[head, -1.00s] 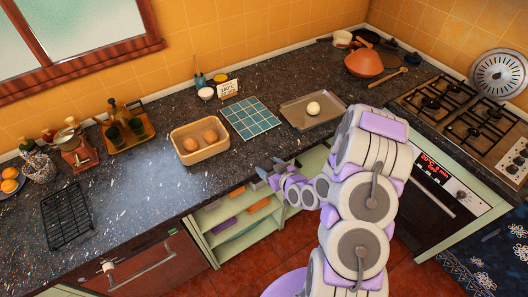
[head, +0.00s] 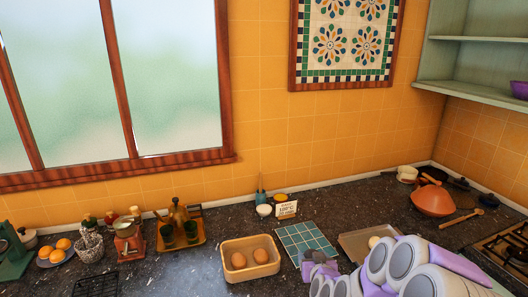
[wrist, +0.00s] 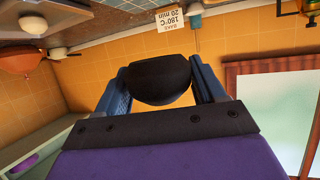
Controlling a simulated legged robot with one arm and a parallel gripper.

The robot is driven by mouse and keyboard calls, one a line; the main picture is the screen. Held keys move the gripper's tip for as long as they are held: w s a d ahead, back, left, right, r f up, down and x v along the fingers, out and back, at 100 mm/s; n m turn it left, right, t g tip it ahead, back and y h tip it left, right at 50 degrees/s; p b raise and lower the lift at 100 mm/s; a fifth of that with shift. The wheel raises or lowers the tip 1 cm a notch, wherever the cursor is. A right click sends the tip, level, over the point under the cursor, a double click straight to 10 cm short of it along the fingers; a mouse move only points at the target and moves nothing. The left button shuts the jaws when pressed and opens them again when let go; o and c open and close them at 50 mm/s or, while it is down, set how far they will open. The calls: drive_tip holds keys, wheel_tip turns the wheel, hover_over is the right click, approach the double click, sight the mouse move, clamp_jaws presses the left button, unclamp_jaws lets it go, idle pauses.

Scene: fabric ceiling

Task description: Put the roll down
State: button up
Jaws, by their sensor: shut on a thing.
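My gripper (wrist: 160,78) is shut on a dark, rounded roll (wrist: 158,84), which fills the space between its blue fingers in the wrist view. The roll looks almost black there. In the head view my gripper (head: 318,264) is over the counter by the blue tiled square (head: 305,243); its fingertips and the held roll cannot be made out. Two brown rolls (head: 249,257) sit in the tan basket (head: 233,272) to its left. A pale roll (head: 374,242) lies on the metal tray (head: 352,241) to its right, partly behind my arm.
A terracotta pot (head: 433,201) is at the back right. Speckled counter (head: 335,203) behind the tray is clear.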

drive_tip(key=shift+a+r, duration=0.75)
drive_tip(key=shift+r, duration=0.15)
drive_tip(key=shift+d+f, duration=0.1)
